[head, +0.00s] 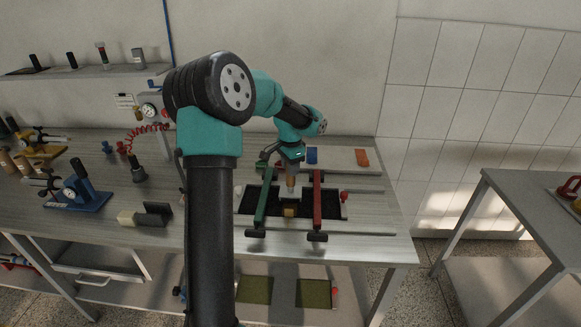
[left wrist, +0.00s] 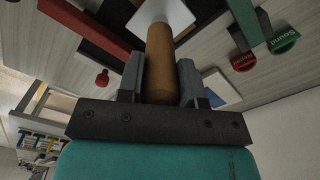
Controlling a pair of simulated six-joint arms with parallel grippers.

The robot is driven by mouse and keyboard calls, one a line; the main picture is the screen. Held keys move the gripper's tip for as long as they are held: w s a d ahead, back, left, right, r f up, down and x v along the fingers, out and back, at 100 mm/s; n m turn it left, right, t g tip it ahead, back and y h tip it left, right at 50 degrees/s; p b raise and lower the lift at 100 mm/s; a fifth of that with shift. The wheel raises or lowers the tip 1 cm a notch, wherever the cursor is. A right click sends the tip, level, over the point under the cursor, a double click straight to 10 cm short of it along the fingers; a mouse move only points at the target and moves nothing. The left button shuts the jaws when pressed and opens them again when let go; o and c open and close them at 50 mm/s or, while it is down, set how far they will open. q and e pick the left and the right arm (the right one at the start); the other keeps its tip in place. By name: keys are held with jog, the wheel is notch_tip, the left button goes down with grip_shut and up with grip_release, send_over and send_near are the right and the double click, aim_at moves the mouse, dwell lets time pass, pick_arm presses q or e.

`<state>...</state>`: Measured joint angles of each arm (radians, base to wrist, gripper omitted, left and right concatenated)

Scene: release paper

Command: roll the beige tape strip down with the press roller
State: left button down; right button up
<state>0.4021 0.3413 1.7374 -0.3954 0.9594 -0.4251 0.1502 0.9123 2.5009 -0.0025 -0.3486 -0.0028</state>
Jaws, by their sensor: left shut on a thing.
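My left gripper (head: 291,163) is shut on the brown handle of the press roller (head: 291,180). It holds the roller head down over the black mat between the two bars. In the left wrist view the wooden handle (left wrist: 160,55) stands between the fingers, with a pale head at its far end. A small tan patch (head: 289,211), apparently the beige tape strip, shows just below the roller head. I cannot tell whether the roller touches it. My right gripper is not in view.
A green bar (head: 265,200) and a red bar (head: 318,205) flank the roller closely over the black mat (head: 334,204). Gauges and tools stand on the left of the bench.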

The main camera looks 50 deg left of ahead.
pick_arm(q)
jog(key=shift+r, duration=3.5)
